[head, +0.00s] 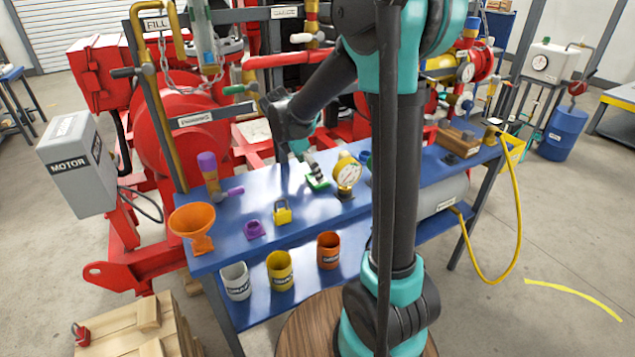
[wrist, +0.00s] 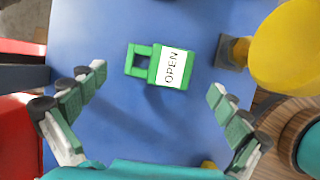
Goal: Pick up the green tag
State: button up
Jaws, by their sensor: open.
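The green tag (wrist: 174,68) lies on the blue bench top, with a white label reading OPEN and a square loop on its left side in the wrist view. In the head view the green tag (head: 318,183) is partly covered by my gripper. My gripper (head: 313,168) is above the bench by the tag. In the wrist view my gripper (wrist: 158,88) is open, with one finger on each side and the tag between and slightly beyond the fingertips. Nothing is held.
A gauge with a yellow rim (head: 347,172) stands close to the right of the tag. A yellow padlock-like tag (head: 282,211), a purple one (head: 254,229) and an orange funnel (head: 194,226) are to the left.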

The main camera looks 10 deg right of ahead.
aim_at(313, 179)
jog(key=shift+x, duration=1.4)
jog(key=shift+c, duration=0.5)
jog(key=c, duration=1.1)
jog(key=shift+o, duration=0.2)
jog(key=shift+r, duration=0.1)
notch_tip(313, 179, up, 20)
